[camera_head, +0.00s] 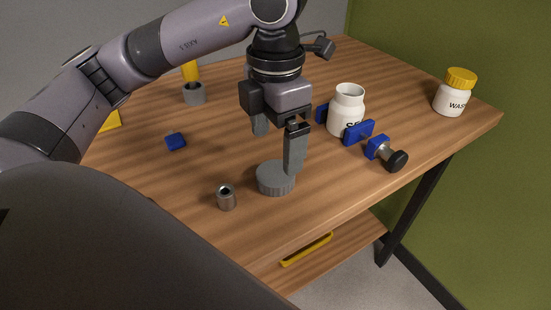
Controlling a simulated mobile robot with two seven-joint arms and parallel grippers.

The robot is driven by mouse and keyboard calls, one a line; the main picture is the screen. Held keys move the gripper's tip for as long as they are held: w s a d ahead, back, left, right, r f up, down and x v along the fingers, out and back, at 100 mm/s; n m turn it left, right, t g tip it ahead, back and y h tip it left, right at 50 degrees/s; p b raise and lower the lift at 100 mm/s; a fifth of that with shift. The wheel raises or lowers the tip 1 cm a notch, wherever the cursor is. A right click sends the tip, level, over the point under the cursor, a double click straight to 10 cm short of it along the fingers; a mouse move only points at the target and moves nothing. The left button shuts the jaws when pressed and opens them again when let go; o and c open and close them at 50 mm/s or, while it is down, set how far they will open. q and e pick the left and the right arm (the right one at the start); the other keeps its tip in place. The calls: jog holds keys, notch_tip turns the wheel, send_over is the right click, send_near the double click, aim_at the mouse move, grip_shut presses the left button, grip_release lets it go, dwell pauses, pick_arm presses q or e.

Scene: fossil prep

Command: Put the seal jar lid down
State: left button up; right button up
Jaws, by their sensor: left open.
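The grey, ribbed seal jar lid (276,179) lies flat on the wooden table near its front edge. My left gripper (277,148) is above it with fingers apart. One finger reaches down to the lid's right side and overlaps it in the picture; I cannot tell whether it touches. The other finger is higher up at the back left. The white seal jar (346,112) stands without a lid further back on the right, between blue clamp jaws (358,132). My right gripper does not show.
A small metal cylinder (226,197) stands left of the lid. The blue clamp's black knob (397,161) sticks out towards the front. A white jar with a yellow lid (455,93) stands at the right. A small blue block (175,141) lies on the left.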

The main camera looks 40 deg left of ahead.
aim_at(276, 172)
pick_arm(q)
jog(key=shift+r+p, duration=0.5)
jog(key=shift+r, duration=2.25)
